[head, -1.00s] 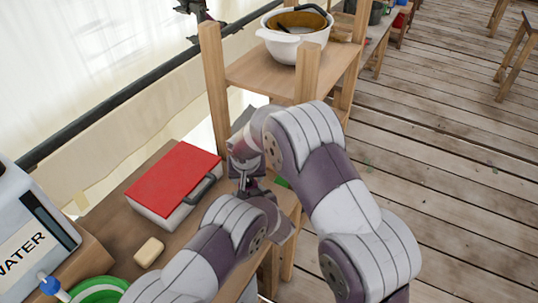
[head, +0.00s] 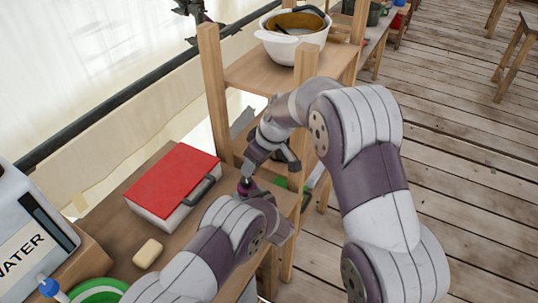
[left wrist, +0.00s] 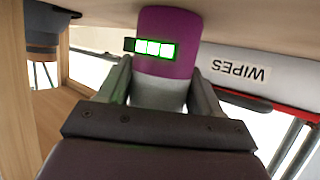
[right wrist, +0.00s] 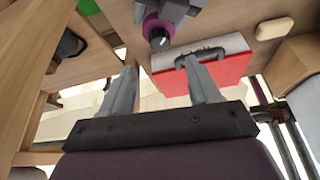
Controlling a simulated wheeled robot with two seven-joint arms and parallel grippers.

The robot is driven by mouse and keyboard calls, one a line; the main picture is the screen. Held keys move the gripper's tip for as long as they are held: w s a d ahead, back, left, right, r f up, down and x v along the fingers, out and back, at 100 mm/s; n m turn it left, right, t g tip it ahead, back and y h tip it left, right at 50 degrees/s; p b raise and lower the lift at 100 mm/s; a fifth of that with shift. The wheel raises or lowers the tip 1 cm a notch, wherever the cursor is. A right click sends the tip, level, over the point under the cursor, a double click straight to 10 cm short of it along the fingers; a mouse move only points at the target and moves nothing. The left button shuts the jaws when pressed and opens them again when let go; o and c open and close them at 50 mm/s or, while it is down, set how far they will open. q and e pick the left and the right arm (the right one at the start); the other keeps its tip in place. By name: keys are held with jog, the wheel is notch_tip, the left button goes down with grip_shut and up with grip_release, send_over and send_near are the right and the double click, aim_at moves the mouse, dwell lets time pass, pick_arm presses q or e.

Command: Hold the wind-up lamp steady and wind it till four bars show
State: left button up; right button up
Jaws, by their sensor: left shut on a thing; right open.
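The wind-up lamp (head: 246,187), purple and grey, stands upright on the wooden table near its right end. My left gripper (left wrist: 160,85) is shut on its grey part in the left wrist view. The lamp's display (left wrist: 154,48) shows three lit green bars and one dark segment there. In the right wrist view the lamp (right wrist: 155,27) shows a dark round end with a small pale centre. My right gripper (right wrist: 160,68) is open and empty, apart from the lamp. In the head view the right gripper (head: 256,156) hangs just above and beside the lamp.
A red-topped white box (head: 174,181) with a dark handle lies left of the lamp; it reads WIPES (left wrist: 241,70). A soap bar (head: 148,253) and a water container (head: 25,235) are further left. A wooden shelf (head: 252,76) with a white pot (head: 295,42) stands behind.

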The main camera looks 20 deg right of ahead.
jog(key=d+m, duration=0.1)
jog(key=m, duration=0.2)
jog(key=s+d+r+m+h, duration=0.1)
jog(key=m, duration=0.3)
jog(key=d+r+m+g, duration=0.1)
jog(key=m, duration=0.3)
jog(key=shift+s+r+h, duration=0.15)
jog(key=shift+r+h, duration=0.05)
jog(key=shift+h, duration=0.2)
jog(key=shift+c, duration=0.2)
